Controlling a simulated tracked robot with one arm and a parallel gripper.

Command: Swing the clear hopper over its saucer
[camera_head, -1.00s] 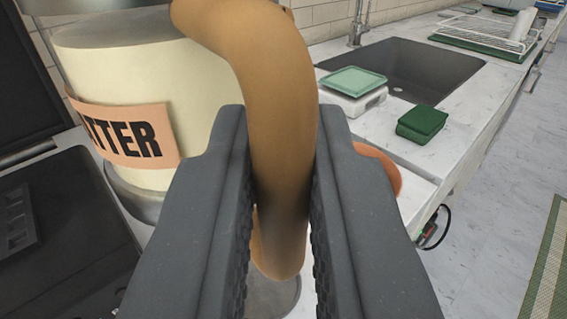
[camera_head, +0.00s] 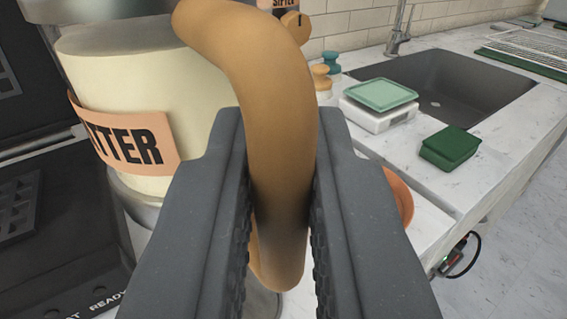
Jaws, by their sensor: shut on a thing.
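The clear hopper (camera_head: 150,95) stands at left, filled with cream-coloured contents. It has an orange label whose visible letters read "TTER". A curved tan handle (camera_head: 265,75) arches from it down between the fingers. My gripper (camera_head: 281,165) is shut on this handle, one dark ribbed finger on each side. An orange round dish (camera_head: 401,195), possibly the saucer, shows behind the right finger, and most of it is hidden. I cannot tell what lies right under the hopper.
A white scale with a green top (camera_head: 381,105) and a dark green box (camera_head: 450,147) stand on the marble counter at right. A sink (camera_head: 450,85) is behind them. Tan and teal knobbed pieces (camera_head: 327,72) stand near the wall. Dark equipment (camera_head: 60,240) fills the left.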

